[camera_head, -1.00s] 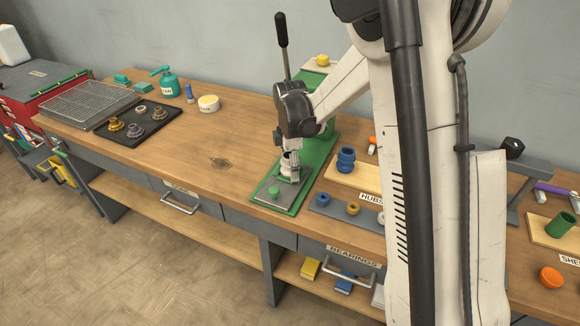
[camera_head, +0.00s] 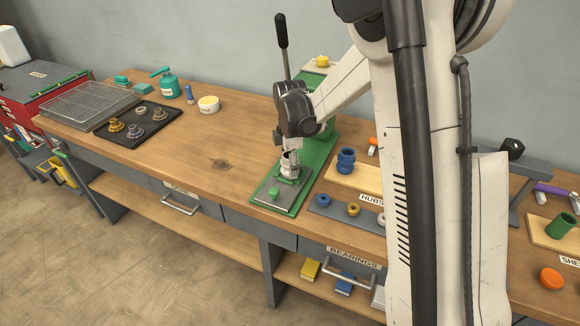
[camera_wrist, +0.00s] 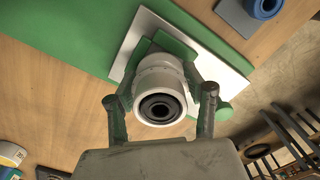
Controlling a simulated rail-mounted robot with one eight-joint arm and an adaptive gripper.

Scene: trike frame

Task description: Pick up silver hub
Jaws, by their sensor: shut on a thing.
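The silver hub (camera_wrist: 160,76) is a pale ring-shaped part with a dark round bearing or bore showing in its near end. It stands on the grey plate (camera_head: 266,184) of the green press. My gripper (camera_wrist: 159,108) is shut on the hub, with one finger on each side of it. In the head view my gripper (camera_head: 290,158) points down over the press plate, and the hub (camera_head: 289,171) shows just below it. I cannot tell whether the hub touches the plate.
A green knob (camera_head: 274,192) sits at the plate's front. A blue hub (camera_head: 346,161) stands on a wooden board to the right, with a grey tray (camera_head: 335,212) of small rings before it. A black tray (camera_head: 138,124) of parts lies left. The middle bench is clear.

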